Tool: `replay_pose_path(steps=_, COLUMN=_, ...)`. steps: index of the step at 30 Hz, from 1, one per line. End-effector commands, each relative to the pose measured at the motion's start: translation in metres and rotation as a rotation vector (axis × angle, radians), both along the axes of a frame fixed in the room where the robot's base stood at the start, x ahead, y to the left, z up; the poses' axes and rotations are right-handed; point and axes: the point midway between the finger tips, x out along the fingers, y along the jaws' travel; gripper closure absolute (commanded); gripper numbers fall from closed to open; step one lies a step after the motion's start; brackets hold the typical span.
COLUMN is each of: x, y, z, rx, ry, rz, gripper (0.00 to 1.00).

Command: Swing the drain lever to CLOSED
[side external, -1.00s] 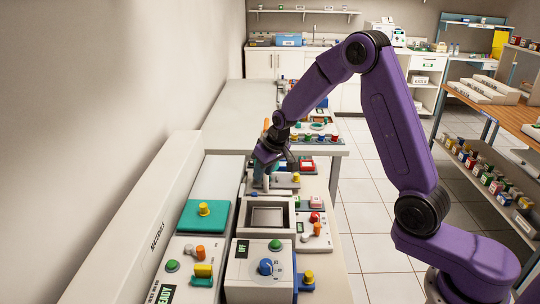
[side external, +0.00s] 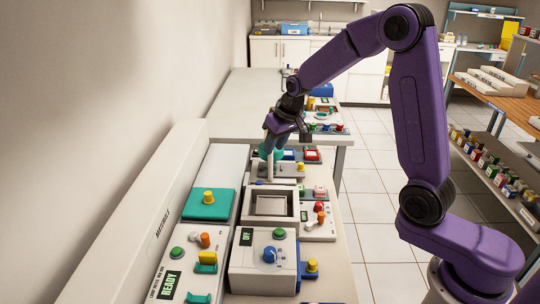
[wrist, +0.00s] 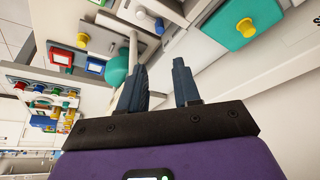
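My gripper (side external: 272,140) is above the far part of the instrument row, tilted over a teal ball on a pale upright stalk, which looks like the drain lever (side external: 278,155). In the wrist view my gripper (wrist: 160,66) has its two dark fingers apart with nothing held between them. The teal ball (wrist: 117,72) is just outside the left finger there, partly hidden by it, with its white stalk running up beside it. I cannot tell whether the finger touches the ball. No OPEN or CLOSED marking is readable.
A square-basin unit (side external: 271,206) and a control box with blue knob (side external: 269,255) stand nearer. A teal block with yellow knob (side external: 208,203) is left. A long white housing (side external: 150,225) lines the wall. The far table (side external: 240,100) has clear space.

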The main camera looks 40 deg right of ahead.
Motion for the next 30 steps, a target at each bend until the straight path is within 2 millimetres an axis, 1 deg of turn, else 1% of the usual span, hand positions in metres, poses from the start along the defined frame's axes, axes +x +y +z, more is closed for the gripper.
replay_pose_path(steps=2, x=0.000, y=-0.002, z=-0.001, rx=0.045, ry=0.007, rz=-0.099, gripper=0.68)
replay_pose_path(steps=5, x=0.001, y=-0.006, z=-0.002, rx=0.138, ry=0.022, rz=-0.300, gripper=0.68)
replay_pose_path(steps=15, x=0.004, y=-0.019, z=-0.007, rx=0.504, ry=0.101, rz=-1.130, gripper=0.68)
replay_pose_path(steps=24, x=0.008, y=-0.029, z=-0.008, rx=0.798, ry=0.198, rz=-1.861, gripper=0.68)
replay_pose_path(steps=27, x=0.009, y=-0.031, z=-0.008, rx=0.877, ry=0.232, rz=-2.071, gripper=0.68)
replay_pose_path(steps=30, x=0.011, y=-0.033, z=-0.008, rx=0.933, ry=0.261, rz=-2.231, gripper=0.68)
